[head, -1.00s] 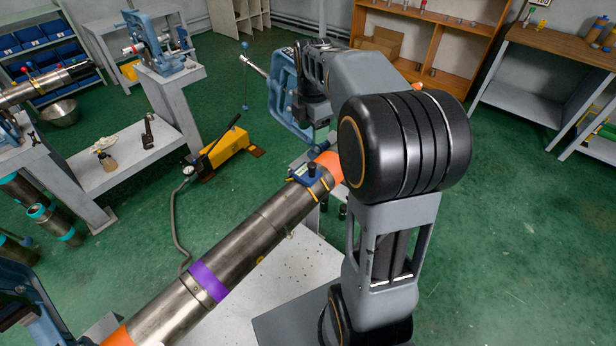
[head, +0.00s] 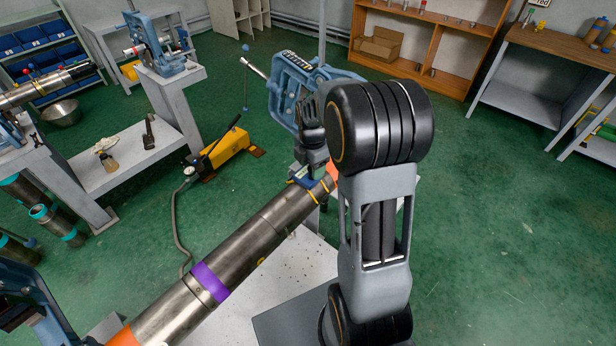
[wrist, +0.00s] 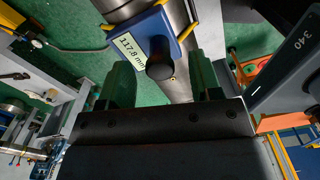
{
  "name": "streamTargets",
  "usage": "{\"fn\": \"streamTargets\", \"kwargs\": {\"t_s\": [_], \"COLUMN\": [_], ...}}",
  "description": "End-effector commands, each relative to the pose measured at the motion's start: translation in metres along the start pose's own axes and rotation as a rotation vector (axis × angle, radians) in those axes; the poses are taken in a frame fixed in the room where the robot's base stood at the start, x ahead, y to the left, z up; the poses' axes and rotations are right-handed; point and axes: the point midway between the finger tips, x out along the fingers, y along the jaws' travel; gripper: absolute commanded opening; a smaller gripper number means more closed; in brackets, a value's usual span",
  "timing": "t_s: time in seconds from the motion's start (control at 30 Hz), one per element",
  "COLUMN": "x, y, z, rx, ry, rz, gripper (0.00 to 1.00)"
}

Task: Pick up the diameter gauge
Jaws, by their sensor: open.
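The diameter gauge (wrist: 147,32) is a blue block with a display reading 117.8 mm, a black knob and yellow jaws. It sits on the steel pipe (head: 257,230), near the pipe's far end. In the head view my gripper (head: 309,172) is just above the gauge (head: 299,182) and hides much of it. In the wrist view my gripper (wrist: 161,75) is open, with one dark finger on each side of the black knob (wrist: 160,62). I cannot tell how far the fingertips reach down along the knob. No contact shows.
A blue pipe vise (head: 285,95) stands just behind the gauge, close to my gripper. The pipe has a purple band (head: 210,282) and lies above a pale bench top (head: 310,262). A yellow hand pump (head: 226,151) is on the green floor to the left. The floor at right is open.

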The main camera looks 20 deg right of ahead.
Motion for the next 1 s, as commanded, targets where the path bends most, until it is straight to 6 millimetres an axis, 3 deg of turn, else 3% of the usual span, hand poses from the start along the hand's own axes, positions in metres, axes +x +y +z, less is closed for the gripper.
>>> {"fn": "streamTargets", "kwargs": {"t_s": [0.4, 1.0], "x": [0.0112, 0.0108], "y": [-0.0001, 0.0], "z": [0.0001, 0.0001], "rx": [0.001, 0.001], "ry": [0.0, 0.0], "rz": [0.001, 0.001], "gripper": [0.57, 0.0]}}
